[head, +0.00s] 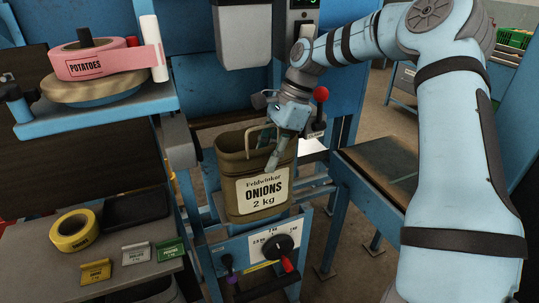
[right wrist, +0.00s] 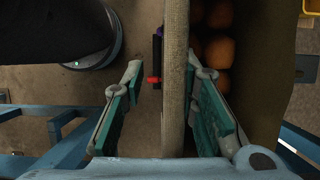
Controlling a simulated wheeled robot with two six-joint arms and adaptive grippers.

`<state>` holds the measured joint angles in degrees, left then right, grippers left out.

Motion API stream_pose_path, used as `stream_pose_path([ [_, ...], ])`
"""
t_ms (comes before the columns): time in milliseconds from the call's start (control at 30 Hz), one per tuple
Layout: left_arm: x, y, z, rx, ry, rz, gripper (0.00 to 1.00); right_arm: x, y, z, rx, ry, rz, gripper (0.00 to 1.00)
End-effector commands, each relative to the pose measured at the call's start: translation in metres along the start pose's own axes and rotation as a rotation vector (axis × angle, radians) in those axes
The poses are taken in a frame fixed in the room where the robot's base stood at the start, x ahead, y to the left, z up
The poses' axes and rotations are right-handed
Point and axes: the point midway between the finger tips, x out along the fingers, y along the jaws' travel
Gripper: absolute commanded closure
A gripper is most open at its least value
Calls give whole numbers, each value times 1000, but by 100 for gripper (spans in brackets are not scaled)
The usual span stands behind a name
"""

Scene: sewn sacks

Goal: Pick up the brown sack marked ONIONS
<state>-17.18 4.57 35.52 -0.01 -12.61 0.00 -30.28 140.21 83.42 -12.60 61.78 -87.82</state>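The brown sack marked ONIONS (head: 262,190) stands upright and open-topped on a blue machine, with a handle loop at its rim and a cream label on its front. My right gripper (head: 274,158) is at the sack's right-hand top, pointing down. In the right wrist view, one wall of the sack (right wrist: 176,75) runs between the two teal finger pads of my right gripper (right wrist: 168,110), with gaps on both sides. Round orange-brown onions (right wrist: 215,50) show inside the sack. My left gripper is not in view.
A control panel with a dial (head: 277,243) is below the sack. A grey box (head: 243,35) hangs above. On the left are a pink POTATOES tape roll (head: 98,62), a yellow tape roll (head: 74,230) and small tags (head: 135,253). A blue-framed table (head: 385,165) stands right.

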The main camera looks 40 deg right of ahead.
Motion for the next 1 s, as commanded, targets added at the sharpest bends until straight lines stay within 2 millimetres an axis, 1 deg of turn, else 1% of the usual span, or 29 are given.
stream_pose_path([
  [267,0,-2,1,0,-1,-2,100,-1,0,0,0,0,-1,72],
  [367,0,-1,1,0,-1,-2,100,-7,-1,0,-1,0,-3,72],
  [467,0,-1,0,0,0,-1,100,-23,-1,0,-1,-1,-5,72],
  [700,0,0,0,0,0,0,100,-77,-1,0,0,1,-6,72],
  [800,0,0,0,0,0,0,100,-97,-1,0,0,1,-5,72],
  [900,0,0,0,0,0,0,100,-111,-1,0,0,1,-3,72],
  [1000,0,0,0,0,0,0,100,-118,0,0,0,0,-2,72],
])
